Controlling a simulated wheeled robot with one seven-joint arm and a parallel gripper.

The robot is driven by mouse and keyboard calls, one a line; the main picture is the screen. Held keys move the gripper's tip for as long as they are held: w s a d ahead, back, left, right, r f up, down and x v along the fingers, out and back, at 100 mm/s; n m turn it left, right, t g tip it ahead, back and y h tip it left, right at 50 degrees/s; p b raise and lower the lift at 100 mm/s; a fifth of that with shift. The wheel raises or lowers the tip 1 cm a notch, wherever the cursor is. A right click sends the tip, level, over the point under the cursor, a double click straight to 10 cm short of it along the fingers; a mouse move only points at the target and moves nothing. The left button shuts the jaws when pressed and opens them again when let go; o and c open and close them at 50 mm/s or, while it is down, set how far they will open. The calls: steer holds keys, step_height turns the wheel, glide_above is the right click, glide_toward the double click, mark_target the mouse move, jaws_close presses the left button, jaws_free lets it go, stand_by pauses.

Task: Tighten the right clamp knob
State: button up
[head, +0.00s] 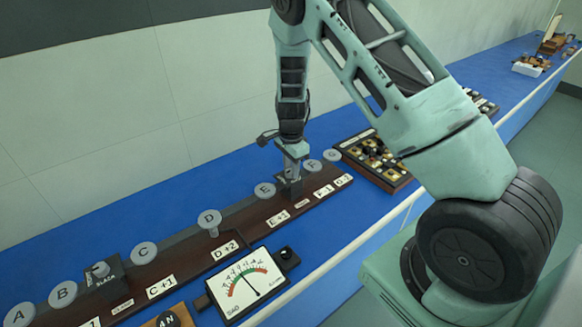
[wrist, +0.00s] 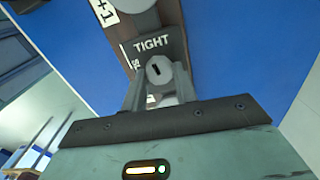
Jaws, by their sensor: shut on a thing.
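The right clamp (head: 287,188) is a dark block on the long wooden rail, between the discs E and F. My gripper (head: 292,160) reaches down onto it from above and hides its knob in the head view. In the wrist view the grey round knob (wrist: 159,70) with a dark slot sits between my fingers (wrist: 158,92). My gripper is shut on the knob. The word TIGHT shows on the clamp's dark face (wrist: 152,43) beside the knob. How far the knob is turned I cannot tell.
The left clamp (head: 108,283) with its own knob stands between discs B and C on the lettered wooden rail (head: 240,225). A dial meter (head: 248,283) lies in front. A wooden tray of small parts (head: 372,160) is right of the rail. A pale wall runs behind.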

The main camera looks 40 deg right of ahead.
steer(key=shift+m, duration=0.7)
steer(key=o, duration=1)
steer(key=shift+c, duration=0.2)
step_height(320, 180, up, 17)
steer(key=b, duration=0.3)
steer(key=shift+r, duration=0.2)
steer(key=shift+a, duration=0.1)
